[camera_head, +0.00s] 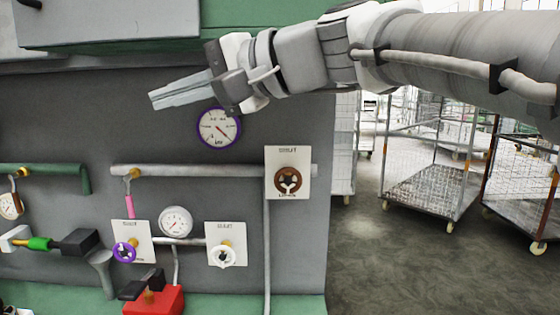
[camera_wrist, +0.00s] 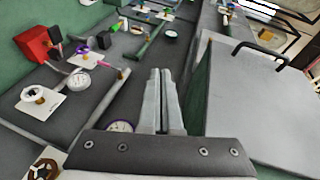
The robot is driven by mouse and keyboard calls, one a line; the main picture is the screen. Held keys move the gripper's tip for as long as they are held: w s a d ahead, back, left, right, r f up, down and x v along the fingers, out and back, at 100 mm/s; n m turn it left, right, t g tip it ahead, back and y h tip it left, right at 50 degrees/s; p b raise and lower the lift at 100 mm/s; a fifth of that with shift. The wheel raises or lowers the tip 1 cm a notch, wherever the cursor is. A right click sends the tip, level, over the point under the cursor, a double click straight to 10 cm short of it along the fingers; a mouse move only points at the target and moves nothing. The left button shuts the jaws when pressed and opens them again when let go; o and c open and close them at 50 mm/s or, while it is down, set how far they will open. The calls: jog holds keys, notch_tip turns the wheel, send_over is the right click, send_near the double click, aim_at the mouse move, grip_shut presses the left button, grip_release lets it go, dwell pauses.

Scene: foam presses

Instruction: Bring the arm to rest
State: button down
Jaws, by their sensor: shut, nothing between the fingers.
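My gripper (camera_head: 180,91) is raised in front of the upper part of the grey panel (camera_head: 60,115). My arm (camera_head: 330,45) comes in from the upper right. The fingers are closed together with nothing between them and point left in the head view. In the wrist view the closed fingers of my gripper (camera_wrist: 160,75) point up the picture, along the panel. In the head view a purple-rimmed gauge (camera_head: 218,127) lies just below and right of the fingertips. The same gauge (camera_wrist: 120,127) is partly hidden behind my gripper in the wrist view.
The panel carries a brown handwheel (camera_head: 289,181), a purple handwheel (camera_head: 124,252), a white handwheel (camera_head: 222,255), a white gauge (camera_head: 175,222) and a grey pipe (camera_head: 210,170). A red box (camera_head: 155,301) sits below. A grey housing (camera_wrist: 255,110) is beside my gripper. Wire carts (camera_head: 430,185) stand right.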

jog(key=s+d+f+h, duration=0.3)
jog(key=d+f+h, duration=0.1)
jog(key=d+f, duration=0.5)
jog(key=s+d+f+n+h, duration=0.1)
jog(key=s+d+f+h, duration=0.3)
jog(key=d+f, duration=0.5)
jog(key=s+d+f+n+h, duration=0.1)
jog(key=s+d+f+h, duration=0.3)
jog(key=d+f, duration=0.5)
notch_tip(320, 180, down, 6)
jog(key=shift+d+r+h, duration=0.1)
jog(key=shift+d+h, duration=0.25)
jog(key=shift+h, duration=0.85)
